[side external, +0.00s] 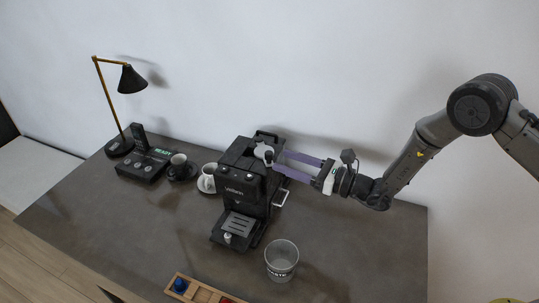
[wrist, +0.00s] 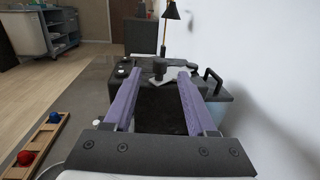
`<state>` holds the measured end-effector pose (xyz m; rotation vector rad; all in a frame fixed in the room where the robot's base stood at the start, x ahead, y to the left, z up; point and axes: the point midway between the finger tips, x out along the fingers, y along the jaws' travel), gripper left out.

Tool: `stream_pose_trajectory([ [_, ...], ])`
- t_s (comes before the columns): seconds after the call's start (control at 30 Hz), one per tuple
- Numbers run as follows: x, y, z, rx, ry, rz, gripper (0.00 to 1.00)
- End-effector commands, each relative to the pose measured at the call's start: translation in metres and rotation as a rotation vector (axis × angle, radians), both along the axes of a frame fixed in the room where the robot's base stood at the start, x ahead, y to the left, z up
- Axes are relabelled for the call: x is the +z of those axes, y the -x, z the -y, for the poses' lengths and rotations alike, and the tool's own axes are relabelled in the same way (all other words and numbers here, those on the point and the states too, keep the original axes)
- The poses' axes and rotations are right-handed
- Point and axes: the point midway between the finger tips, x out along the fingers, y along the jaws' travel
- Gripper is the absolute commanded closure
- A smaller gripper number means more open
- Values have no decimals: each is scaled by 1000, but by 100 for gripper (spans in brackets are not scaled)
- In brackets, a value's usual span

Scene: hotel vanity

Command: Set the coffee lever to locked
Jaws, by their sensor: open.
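The black coffee machine (side external: 237,178) stands on the dark table, and its top also shows in the wrist view (wrist: 122,85). A light grey lever (side external: 264,152) with a dark round knob sits on its top. In the wrist view the lever (wrist: 172,74) lies just beyond my fingertips, with its knob between them in the picture. My gripper (side external: 280,162) is open and empty, reaching in from the right with its purple fingers over the machine's edge. In the wrist view the gripper (wrist: 160,75) has its fingers apart. I cannot tell whether a finger touches the lever.
A clear bin (side external: 282,262) stands right of the machine's front. Cups on saucers (side external: 207,178), a phone (side external: 145,158) and a lamp (side external: 120,145) stand at left. The wall is close behind.

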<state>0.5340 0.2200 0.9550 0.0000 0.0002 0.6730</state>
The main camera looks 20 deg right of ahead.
Motion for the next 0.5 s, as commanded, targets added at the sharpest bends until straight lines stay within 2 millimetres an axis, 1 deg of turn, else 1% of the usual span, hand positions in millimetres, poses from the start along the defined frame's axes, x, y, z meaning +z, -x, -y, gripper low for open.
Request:
stream_pose_trajectory([
  [0.03, 0, 8, 8, -2, 0, -1, 43],
  [0.2, 0, 28, 24, -1, 1, 0, 43],
  [0.33, 0, 37, 30, -1, 1, -1, 43],
  [0.5, 0, 40, 32, 0, -1, 1, 43],
])
